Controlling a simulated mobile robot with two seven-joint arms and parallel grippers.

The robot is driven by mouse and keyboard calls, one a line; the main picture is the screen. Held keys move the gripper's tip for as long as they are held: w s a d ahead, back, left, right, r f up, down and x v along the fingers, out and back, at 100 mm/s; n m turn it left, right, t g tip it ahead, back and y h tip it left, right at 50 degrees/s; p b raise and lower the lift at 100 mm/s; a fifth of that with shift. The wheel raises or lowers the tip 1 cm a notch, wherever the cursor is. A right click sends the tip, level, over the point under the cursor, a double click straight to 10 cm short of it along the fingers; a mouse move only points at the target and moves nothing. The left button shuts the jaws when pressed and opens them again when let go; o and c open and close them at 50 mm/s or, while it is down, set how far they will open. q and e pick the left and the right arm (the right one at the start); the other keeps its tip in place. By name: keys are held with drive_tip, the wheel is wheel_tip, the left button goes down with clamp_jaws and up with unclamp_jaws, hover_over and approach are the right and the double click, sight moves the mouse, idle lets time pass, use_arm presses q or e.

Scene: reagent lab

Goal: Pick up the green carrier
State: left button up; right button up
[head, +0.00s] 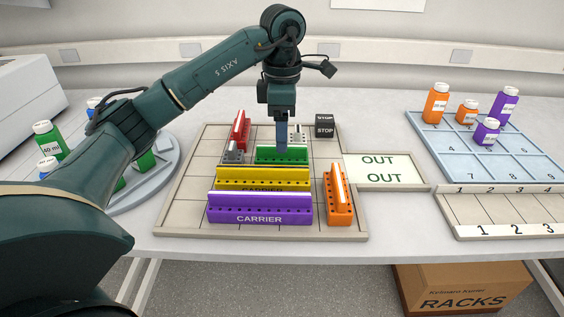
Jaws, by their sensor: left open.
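The green carrier (283,156) lies crosswise on the gridded board, behind the yellow carrier. My left gripper (282,149) points straight down at the green carrier's middle, with its fingertips at or just above the carrier's top. It is open, but the fingers overlap in this view, and I cannot tell whether they straddle the carrier or touch it. My right gripper is not in view.
On the board (180,205) stand a yellow carrier (262,177), a purple carrier (259,207), an orange carrier (340,195), a red carrier (240,130), grey blocks (233,152) and a black STOP block (325,126). The OUT plate (385,169) is empty.

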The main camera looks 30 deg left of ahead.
sight(282, 157)
use_arm(q)
wheel_tip(282, 157, down, 5)
drive_tip(key=shift+a+f, duration=0.1)
idle(0.3)
drive_tip(key=c, duration=1.1)
drive_tip(key=shift+c, duration=0.2)
